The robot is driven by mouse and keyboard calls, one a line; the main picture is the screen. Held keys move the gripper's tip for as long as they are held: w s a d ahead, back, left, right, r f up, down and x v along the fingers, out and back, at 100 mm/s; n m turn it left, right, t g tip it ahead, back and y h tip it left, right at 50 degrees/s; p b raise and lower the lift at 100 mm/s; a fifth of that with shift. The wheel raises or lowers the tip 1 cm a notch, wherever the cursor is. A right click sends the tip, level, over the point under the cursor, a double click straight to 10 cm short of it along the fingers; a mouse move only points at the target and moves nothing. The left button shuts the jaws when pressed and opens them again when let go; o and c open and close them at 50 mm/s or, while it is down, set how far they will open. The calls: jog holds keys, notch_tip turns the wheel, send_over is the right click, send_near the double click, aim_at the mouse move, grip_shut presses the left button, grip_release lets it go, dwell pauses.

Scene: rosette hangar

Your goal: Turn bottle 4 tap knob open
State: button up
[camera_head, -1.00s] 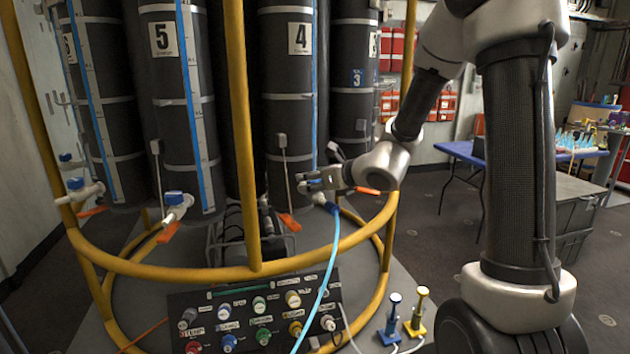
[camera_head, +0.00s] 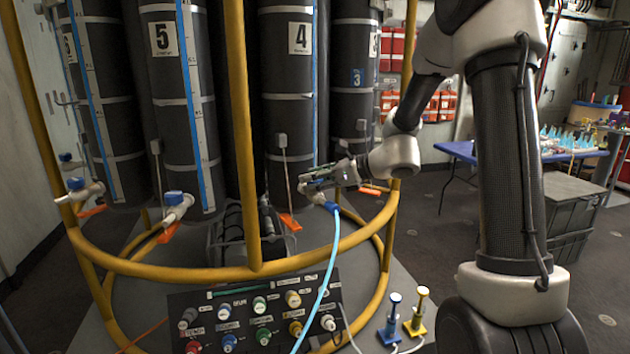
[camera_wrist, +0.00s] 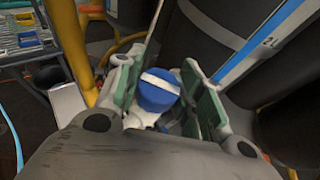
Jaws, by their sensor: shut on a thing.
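Bottle 4 (camera_head: 287,95) is a dark upright cylinder with a white label reading 4. Its tap is low on the bottle, mostly hidden behind my gripper (camera_head: 318,183) in the head view. In the wrist view the blue tap knob (camera_wrist: 157,92), with a white bar across its top, sits between the two green-padded fingers of my gripper (camera_wrist: 160,95). The fingers are shut on the knob. A light blue hose (camera_head: 329,260) runs down from the tap's blue hose fitting (camera_head: 331,207).
A yellow tubular frame (camera_head: 243,130) rings the bottles, with a post left of bottle 4. Bottle 5 (camera_head: 172,100) stands to the left. A panel of coloured knobs (camera_head: 255,315) lies below. A blue table (camera_head: 458,151) stands at the right.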

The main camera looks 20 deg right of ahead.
jog(key=n+g+y, duration=0.1)
jog(key=n+g, duration=0.2)
jog(key=n+g+y, duration=0.2)
jog(key=n+g, duration=0.1)
jog(key=g, duration=0.1)
jog(key=shift+n, duration=0.3)
jog(key=n+g, duration=0.5)
jog(key=g, duration=0.1)
jog(key=o, duration=1)
jog(key=shift+d, duration=0.1)
jog(key=v, duration=1.2)
jog(key=shift+w+r, duration=0.1)
jog(key=shift+w, duration=0.1)
